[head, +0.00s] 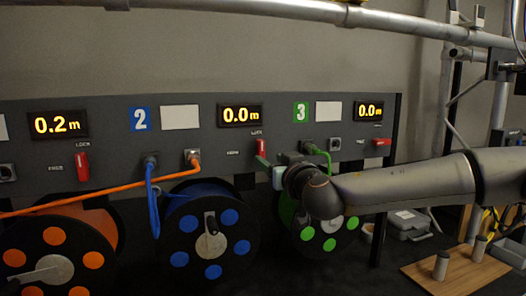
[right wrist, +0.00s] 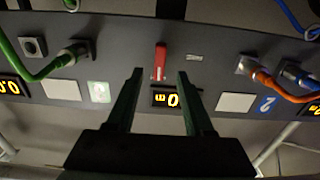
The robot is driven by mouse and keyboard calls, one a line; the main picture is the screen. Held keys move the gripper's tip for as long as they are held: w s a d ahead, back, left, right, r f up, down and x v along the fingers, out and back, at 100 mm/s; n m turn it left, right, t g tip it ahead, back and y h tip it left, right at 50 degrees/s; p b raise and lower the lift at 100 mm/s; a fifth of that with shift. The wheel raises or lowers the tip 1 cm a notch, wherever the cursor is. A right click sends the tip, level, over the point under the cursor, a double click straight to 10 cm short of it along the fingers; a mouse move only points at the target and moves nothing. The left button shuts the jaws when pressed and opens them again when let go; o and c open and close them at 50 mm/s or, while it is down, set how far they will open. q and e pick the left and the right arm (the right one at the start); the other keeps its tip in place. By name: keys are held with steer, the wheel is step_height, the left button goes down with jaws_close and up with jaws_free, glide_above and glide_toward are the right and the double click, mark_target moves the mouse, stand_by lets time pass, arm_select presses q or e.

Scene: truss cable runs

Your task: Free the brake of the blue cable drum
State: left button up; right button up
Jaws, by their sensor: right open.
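The blue cable drum (head: 190,247), with blue discs around a grey hub, sits below the panel's number 2 sign (head: 140,119). Its red brake lever (head: 261,149) stands upright under the LOCK label, with the FREE label to its left. My right gripper (head: 266,166) is in front of this lever and partly covers it. In the right wrist view, which is upside down, the red lever (right wrist: 160,62) shows between the two open fingers (right wrist: 160,74), with gaps on both sides. Whether the fingertips reach its depth, I cannot tell. My left gripper is not in view.
The orange drum (head: 55,245) has an upright red lever (head: 82,167); the green drum's lever (head: 381,142) lies sideways. An orange cable (head: 110,199) runs left from a socket. A blue cable (head: 152,200) hangs by the blue drum. A rail (head: 250,10) crosses above.

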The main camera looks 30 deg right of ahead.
mark_target(262, 154)
steer(key=shift+p+x, duration=0.75)
steer(key=shift+x, duration=2.35)
steer(key=shift+c, duration=0.3)
jaws_close()
